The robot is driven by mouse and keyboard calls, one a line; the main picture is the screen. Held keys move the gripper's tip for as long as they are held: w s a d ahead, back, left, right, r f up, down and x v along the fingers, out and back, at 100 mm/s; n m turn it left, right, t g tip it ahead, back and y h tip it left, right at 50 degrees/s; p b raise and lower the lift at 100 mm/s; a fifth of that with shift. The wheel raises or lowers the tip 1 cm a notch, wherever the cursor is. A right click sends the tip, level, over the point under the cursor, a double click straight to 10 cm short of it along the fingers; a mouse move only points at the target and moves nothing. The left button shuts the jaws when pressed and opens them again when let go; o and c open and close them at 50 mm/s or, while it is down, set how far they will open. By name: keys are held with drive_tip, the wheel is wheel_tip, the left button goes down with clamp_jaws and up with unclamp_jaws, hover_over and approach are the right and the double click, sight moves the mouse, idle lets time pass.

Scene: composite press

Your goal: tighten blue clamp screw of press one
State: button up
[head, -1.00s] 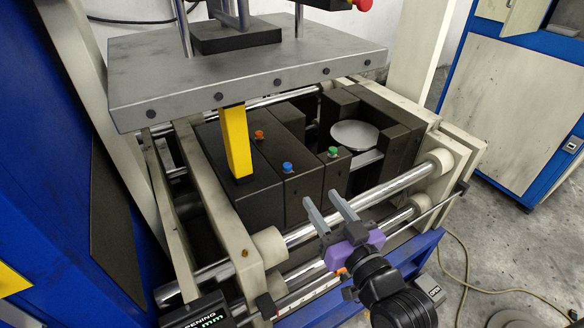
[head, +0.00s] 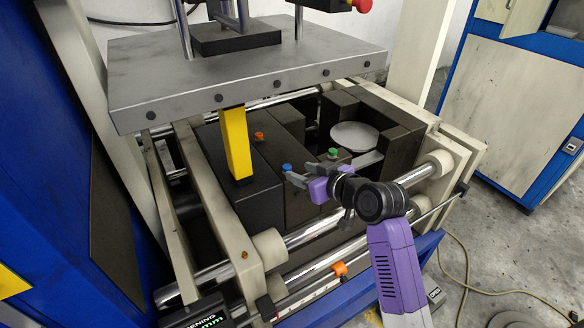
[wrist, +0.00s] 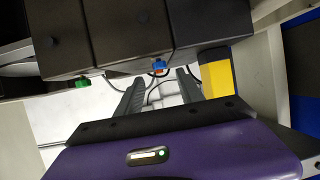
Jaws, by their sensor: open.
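The blue clamp screw (head: 287,168) is a small knob on the dark block of the press. It also shows in the wrist view (wrist: 159,65), above and between my fingers. My gripper (head: 291,171) is open, with its fingers close to the blue screw in the head view. In the wrist view my gripper (wrist: 162,80) has its two fingers apart on either side of the blue screw's line; I cannot tell whether they touch it.
A yellow post (head: 236,145) stands left of the blue screw under the thick grey plate (head: 240,75). Chrome rods (head: 330,225) cross in front of the blocks. A round metal disc (head: 355,136) lies right of the green screw.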

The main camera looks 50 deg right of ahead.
sight(287, 167)
drive_tip(key=shift+p+x, duration=0.3)
drive_tip(key=shift+x, duration=2.4)
clamp_jaws()
